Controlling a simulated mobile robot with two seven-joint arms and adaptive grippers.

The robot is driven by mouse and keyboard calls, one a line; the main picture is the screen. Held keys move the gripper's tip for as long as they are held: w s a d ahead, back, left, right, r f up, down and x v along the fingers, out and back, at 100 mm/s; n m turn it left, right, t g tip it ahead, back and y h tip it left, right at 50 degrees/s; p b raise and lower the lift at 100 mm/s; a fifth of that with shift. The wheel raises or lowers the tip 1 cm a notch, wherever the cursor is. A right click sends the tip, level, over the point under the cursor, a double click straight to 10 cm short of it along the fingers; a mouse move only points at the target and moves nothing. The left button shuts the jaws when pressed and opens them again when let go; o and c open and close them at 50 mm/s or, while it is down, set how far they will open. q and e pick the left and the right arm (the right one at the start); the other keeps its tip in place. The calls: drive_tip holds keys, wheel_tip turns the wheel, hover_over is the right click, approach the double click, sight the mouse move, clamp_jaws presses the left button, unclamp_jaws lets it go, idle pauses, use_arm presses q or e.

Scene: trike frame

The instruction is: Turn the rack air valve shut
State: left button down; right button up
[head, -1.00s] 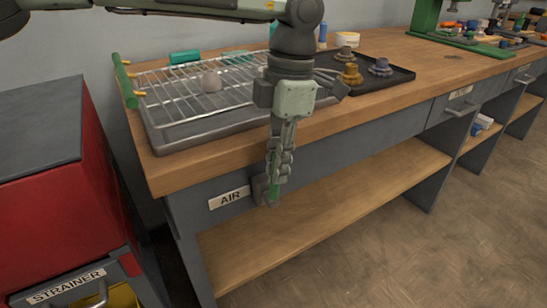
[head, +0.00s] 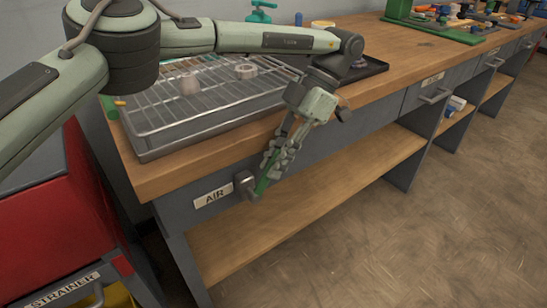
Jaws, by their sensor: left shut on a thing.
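The air valve (head: 245,186) is a grey fitting on the bench front, just right of the AIR label (head: 213,195). Its green handle (head: 263,184) slants up to the right and is mostly hidden by the fingers. My left gripper (head: 269,172) reaches down from the upper right, tilted, and is shut on the handle. My right gripper is out of view.
A wire rack over a metal tray (head: 150,155) stands on the workbench (head: 160,181) above the valve. A red cabinet (head: 45,225) labelled STRAINER stands close on the left. An open wooden shelf (head: 330,190) lies below. The floor at right is clear.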

use_arm(q)
drive_tip(key=c, duration=1.7)
unclamp_jaws()
drive_tip(key=shift+c, duration=0.2)
drive_tip(key=shift+v, duration=3.8)
drive_tip(key=shift+c, duration=0.5)
